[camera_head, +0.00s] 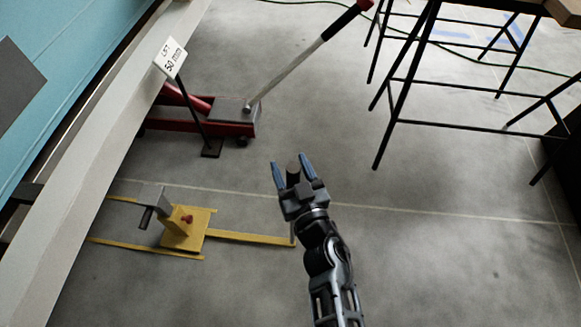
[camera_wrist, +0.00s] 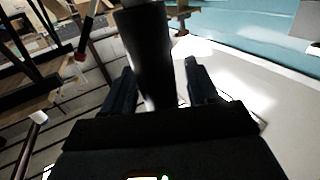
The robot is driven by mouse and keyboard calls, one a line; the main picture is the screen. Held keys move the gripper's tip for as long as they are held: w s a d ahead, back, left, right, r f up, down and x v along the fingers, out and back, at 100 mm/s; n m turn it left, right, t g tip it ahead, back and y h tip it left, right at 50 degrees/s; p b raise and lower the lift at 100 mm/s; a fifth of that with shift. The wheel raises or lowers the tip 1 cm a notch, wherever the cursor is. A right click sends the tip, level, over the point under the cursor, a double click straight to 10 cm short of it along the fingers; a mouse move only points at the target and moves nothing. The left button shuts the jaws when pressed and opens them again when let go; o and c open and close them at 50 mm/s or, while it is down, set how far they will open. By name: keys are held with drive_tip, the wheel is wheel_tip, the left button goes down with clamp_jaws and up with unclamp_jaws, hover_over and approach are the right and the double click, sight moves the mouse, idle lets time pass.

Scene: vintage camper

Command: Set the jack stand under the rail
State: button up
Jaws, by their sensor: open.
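The jack stand (camera_head: 190,236), yellow with a red knob and a grey top, is on the floor at lower left in the head view. It is just right of the long pale rail (camera_head: 105,150) in the picture; I cannot tell whether its top is under the rail. My gripper (camera_head: 293,168) is open, right of and above the stand in the picture, apart from it. A dark cylinder (camera_wrist: 150,60) shows between the fingers (camera_wrist: 158,78); I cannot tell whether it is part of my gripper. The stand is not clearly visible in the wrist view.
A red floor jack (camera_head: 232,128) with a long handle (camera_head: 300,70) stands behind the stand. A small sign (camera_head: 170,57) reads "LIFT 50 mm". Yellow strips (camera_head: 250,238) lie around the stand. Black-legged stools (camera_head: 400,110) stand at upper right. The floor at lower right is clear.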

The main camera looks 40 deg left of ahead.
drive_tip(key=shift+w+a, duration=0.15)
drive_tip(key=shift+a, duration=0.05)
clamp_jaws()
idle(0.5)
